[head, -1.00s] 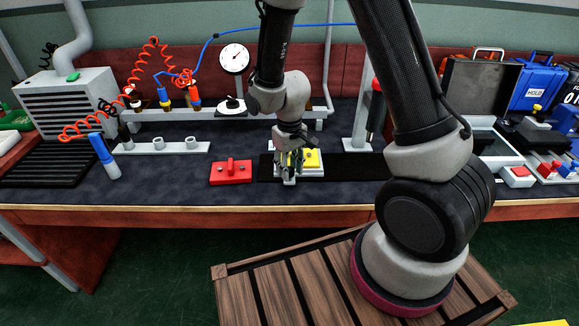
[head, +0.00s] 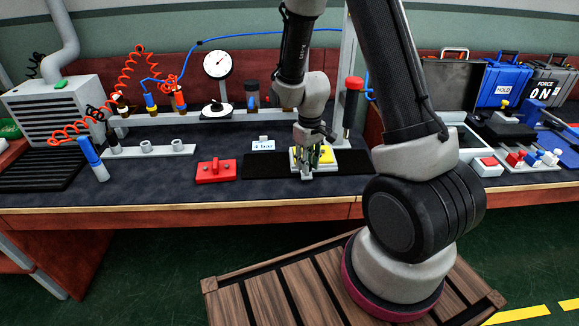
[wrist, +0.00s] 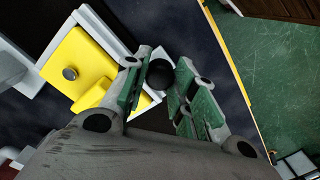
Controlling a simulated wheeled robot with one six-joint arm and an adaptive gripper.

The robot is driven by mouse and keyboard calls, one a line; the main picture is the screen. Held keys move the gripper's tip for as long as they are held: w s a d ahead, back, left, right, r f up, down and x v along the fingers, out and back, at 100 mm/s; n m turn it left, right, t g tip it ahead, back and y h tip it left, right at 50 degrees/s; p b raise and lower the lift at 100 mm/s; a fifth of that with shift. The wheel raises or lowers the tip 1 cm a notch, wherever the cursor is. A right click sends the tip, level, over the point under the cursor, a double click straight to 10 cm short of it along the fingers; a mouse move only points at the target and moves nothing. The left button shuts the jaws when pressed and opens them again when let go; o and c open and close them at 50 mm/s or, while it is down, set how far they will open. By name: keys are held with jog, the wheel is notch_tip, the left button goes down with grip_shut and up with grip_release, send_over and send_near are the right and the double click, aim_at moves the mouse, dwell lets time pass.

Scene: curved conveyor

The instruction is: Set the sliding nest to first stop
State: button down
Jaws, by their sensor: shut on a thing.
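The sliding nest (head: 328,157) is a white plate with a yellow block on top. It sits on a black track (head: 262,167) along the bench, right of the track's middle. In the wrist view the nest's yellow block (wrist: 85,62) with a round metal stud lies left of the fingers. My gripper (head: 310,170) is lowered at the nest's front left side. The fingers hide part of the knob and nest. No stop marks can be made out.
A red block with a handle (head: 215,170) stands left of the track. A small "4 bar" card (head: 263,145) stands behind the track. A post with a red-topped tool (head: 352,105) rises behind its right end. A white button box (head: 487,166) is further right.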

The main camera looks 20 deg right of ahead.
jog(key=d, duration=0.2)
jog(key=s+d, duration=0.1)
jog(key=d, duration=0.1)
jog(key=s+d, duration=0.1)
jog(key=d, duration=0.2)
jog(key=shift+s, duration=0.15)
jog(key=c, duration=1.1)
grip_release()
jog(key=shift+c, duration=0.2)
notch_tip(320, 180, up, 12)
